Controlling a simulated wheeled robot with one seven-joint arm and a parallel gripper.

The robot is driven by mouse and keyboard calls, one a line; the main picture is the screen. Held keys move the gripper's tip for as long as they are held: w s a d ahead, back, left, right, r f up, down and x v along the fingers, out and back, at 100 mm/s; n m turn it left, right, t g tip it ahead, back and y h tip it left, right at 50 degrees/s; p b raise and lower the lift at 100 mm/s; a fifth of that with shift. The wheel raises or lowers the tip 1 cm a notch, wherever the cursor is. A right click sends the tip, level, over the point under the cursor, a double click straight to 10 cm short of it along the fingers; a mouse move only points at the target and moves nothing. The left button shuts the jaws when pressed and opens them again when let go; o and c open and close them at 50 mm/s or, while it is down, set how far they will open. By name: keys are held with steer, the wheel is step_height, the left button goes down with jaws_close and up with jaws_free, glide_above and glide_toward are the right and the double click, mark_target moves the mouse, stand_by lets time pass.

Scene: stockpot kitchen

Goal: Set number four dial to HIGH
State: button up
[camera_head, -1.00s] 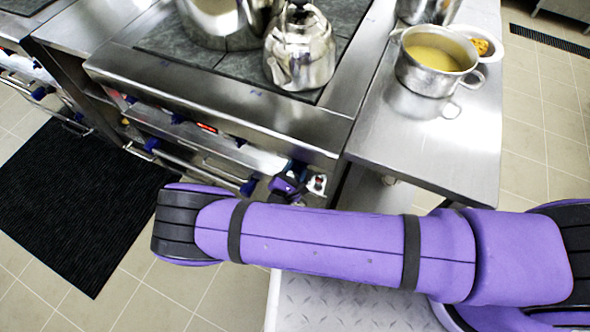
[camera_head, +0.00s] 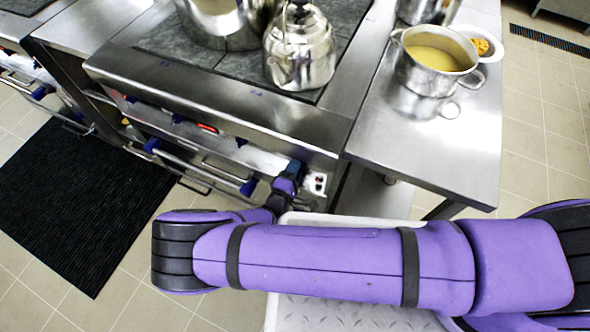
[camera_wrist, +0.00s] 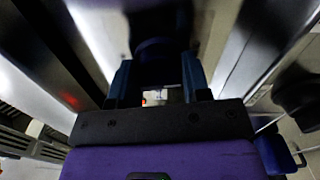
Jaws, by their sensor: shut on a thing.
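The stove's front panel (camera_head: 222,146) carries a row of dark blue dials, such as one near its middle (camera_head: 240,142). My gripper (camera_head: 294,172) is at the right end of this panel, below the stove's front corner. In the wrist view a dark, rounded dial (camera_wrist: 154,50) lies between the two fingers of my gripper (camera_wrist: 154,80), which is shut on it. The dial's pointer and its markings cannot be read. My gripper hides most of this dial in the head view.
A kettle (camera_head: 300,55) and a large pot (camera_head: 222,22) stand on the stove top. A pot of yellow soup (camera_head: 432,72) stands on the steel table (camera_head: 440,150) at right. A door handle bar (camera_head: 200,168) runs below the panel. A black mat (camera_head: 80,205) lies on the floor.

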steer(key=m, duration=0.4)
steer(key=shift+m, duration=0.3)
steer(key=m, duration=0.4)
steer(key=shift+m, duration=0.3)
steer(key=shift+f, duration=0.1)
steer(key=o, duration=0.9)
steer(key=shift+c, duration=0.2)
